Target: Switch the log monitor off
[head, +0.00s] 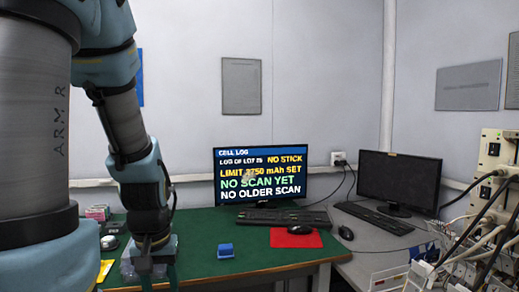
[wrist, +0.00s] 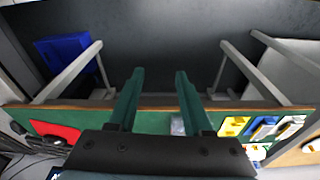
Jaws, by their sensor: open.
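The log monitor (head: 259,173) stands at the back of the green table and is lit. It reads "CELL LOG", "LOG OF LOT", "NO STICK", "LIMIT 3750 mAh SET", "NO SCAN YET" and "NO OLDER SCAN". No power button can be made out on it. My gripper (wrist: 160,78) is open, with nothing between its fingers in the wrist view. In the head view my arm reaches down at the left part of the table, to the left of the monitor and apart from it.
A keyboard (head: 276,217) lies before the monitor, with a red mat (head: 295,238) and a small blue block (head: 226,250) nearer. A second, dark monitor (head: 398,180) stands on the grey table at right. Cabled equipment (head: 492,190) is far right.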

